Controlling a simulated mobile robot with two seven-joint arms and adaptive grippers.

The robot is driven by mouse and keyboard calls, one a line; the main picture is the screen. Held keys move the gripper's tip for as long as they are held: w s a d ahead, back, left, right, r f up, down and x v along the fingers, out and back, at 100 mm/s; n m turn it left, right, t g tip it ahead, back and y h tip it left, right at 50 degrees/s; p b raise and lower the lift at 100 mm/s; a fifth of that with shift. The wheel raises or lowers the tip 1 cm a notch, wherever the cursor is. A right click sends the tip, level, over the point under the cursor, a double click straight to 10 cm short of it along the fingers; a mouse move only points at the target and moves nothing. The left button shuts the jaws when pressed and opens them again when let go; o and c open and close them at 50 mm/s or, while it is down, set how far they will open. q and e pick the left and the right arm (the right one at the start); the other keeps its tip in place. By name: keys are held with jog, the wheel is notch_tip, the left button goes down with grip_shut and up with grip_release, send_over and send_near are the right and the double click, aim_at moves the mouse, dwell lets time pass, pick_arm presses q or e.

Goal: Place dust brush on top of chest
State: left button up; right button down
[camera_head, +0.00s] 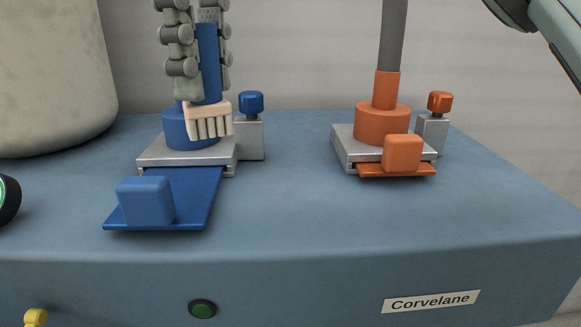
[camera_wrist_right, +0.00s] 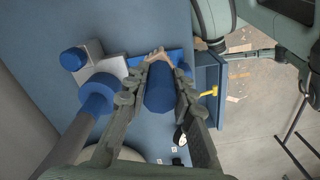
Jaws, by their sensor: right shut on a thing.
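The dust brush (camera_head: 207,60) has a blue handle and pale bristles. My right gripper (camera_head: 206,85) is shut on its handle, with the bristles pointing down. In the head view the bristles overlap the blue collar (camera_head: 173,126) of the left fixture; I cannot tell if they touch it. In the right wrist view the blue handle (camera_wrist_right: 160,88) lies between the fingers. A blue-grey body (camera_head: 290,205) with a flat top and a Corvelane label lies below; I cannot tell whether this is the chest. My left gripper is not in view.
An orange fixture (camera_head: 383,125) with a grey bar stands at right on the flat top. A blue plate with a block (camera_head: 146,201) juts forward at left. A large beige rounded body (camera_head: 50,70) stands back left. The top is clear between the fixtures and at far right.

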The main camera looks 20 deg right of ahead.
jog(key=shift+s+d+f, duration=0.6)
jog(key=shift+d+f, duration=0.6)
jog(key=shift+f, duration=0.25)
jog(key=shift+s+d+f, duration=0.55)
jog(key=shift+d+f, duration=0.65)
jog(key=shift+f, duration=0.25)
jog(key=shift+s+d+f, duration=0.6)
jog(key=shift+d+f, duration=0.6)
jog(key=shift+f, duration=0.25)
jog(key=shift+f, duration=0.1)
jog(key=c, duration=1.3)
grip_release()
notch_tip(320, 180, up, 12)
jog(key=shift+r, duration=0.1)
